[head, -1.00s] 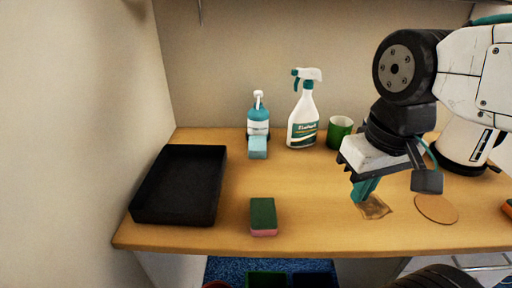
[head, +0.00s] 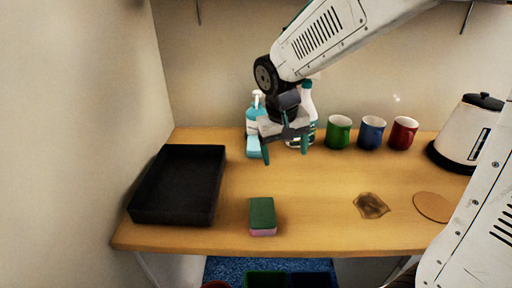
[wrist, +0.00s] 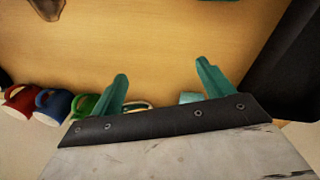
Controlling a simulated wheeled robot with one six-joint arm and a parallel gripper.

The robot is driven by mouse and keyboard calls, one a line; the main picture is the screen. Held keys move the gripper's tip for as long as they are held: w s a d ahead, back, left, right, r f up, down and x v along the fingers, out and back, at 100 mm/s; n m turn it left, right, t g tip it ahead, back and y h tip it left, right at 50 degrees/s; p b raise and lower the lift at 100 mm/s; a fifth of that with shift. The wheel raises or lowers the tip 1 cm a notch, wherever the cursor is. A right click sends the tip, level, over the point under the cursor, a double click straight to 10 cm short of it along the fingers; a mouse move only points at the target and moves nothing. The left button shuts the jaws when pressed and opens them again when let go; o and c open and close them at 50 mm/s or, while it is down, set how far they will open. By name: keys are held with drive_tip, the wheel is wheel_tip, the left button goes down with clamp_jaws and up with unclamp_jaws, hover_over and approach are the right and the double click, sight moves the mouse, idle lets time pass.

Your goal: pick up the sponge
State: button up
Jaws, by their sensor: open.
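The sponge (head: 262,213), dark green on top and pink below, lies flat on the wooden table (head: 320,215) near its front edge, right of the black tray. My gripper (head: 285,156) is open and empty, pointing down above the back of the table, behind the sponge and apart from it. In the wrist view its teal fingers (wrist: 162,72) are spread with bare table beyond them.
A black tray (head: 138,212) stands at the left. A light-blue block (head: 253,148), soap bottle (head: 256,113) and spray bottle (head: 307,103) are behind my gripper. Green (head: 339,132), blue (head: 371,133) and red (head: 403,133) mugs and a kettle (head: 470,132) stand back right.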

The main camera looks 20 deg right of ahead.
drive_tip(key=shift+m+t, duration=0.5)
drive_tip(key=shift+t, duration=0.2)
drive_tip(key=w+f, duration=0.1)
drive_tip(key=w, duration=0.1)
drive_tip(key=w+a+f, duration=0.1)
drive_tip(key=w, duration=0.2)
drive_tip(key=w+a+f, duration=0.1)
drive_tip(key=w, duration=0.2)
drive_tip(key=shift+a, duration=0.15)
drive_tip(key=m+t, duration=0.1)
drive_tip(key=t, duration=0.1)
approach(256, 144)
drive_tip(key=shift+f, duration=0.8)
drive_tip(key=shift+w+r+m, duration=0.1)
drive_tip(key=shift+w+m, duration=0.05)
drive_tip(key=shift+m, duration=0.25)
drive_tip(key=shift+w+f, duration=0.2)
drive_tip(key=shift+f, duration=0.1)
drive_tip(key=x, duration=0.7)
drive_tip(key=shift+s+f, duration=0.1)
drive_tip(key=shift+d, duration=0.2)
drive_tip(key=c, duration=1.1)
